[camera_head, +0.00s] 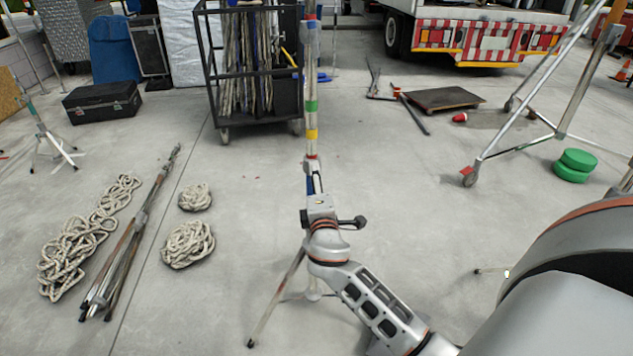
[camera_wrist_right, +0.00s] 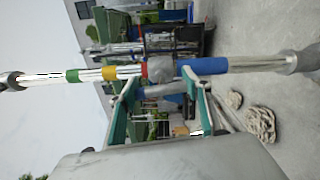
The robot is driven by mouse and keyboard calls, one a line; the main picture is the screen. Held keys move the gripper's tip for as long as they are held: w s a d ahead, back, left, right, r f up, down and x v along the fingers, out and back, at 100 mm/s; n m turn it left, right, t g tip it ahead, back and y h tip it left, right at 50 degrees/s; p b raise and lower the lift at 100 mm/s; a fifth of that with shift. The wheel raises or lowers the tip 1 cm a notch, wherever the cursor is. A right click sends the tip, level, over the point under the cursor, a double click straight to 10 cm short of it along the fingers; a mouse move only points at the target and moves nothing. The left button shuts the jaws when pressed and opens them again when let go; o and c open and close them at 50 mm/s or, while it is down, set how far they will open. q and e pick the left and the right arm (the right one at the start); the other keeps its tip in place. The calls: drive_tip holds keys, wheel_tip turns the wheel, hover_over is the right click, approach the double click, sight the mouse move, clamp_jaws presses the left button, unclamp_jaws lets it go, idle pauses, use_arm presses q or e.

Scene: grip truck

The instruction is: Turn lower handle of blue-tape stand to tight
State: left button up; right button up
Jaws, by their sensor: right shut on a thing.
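The blue-tape stand (camera_head: 312,110) stands upright at the middle of the head view, with red, green, yellow and blue bands on its pole. It lies sideways across the right wrist view, where its blue tape (camera_wrist_right: 205,67) is right of a grey collar (camera_wrist_right: 160,69). My right gripper (camera_wrist_right: 159,88) has its two teal fingers on either side of a grey handle (camera_wrist_right: 157,91) at this collar and is shut on it. In the head view my right gripper (camera_head: 314,187) is at the pole, partly hidden by its own wrist. My left gripper is not in view.
Rope coils (camera_head: 188,245) and a folded stand (camera_head: 130,235) lie on the floor at left. A black wheeled cart (camera_head: 213,75) stands behind the pole. A leg of the stand (camera_head: 277,298) spreads at front left. The floor right of the pole is mostly clear.

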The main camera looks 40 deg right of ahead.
drive_tip(key=o, duration=1.1)
drive_tip(key=v, duration=1.2)
drive_tip(key=shift+d, duration=0.1)
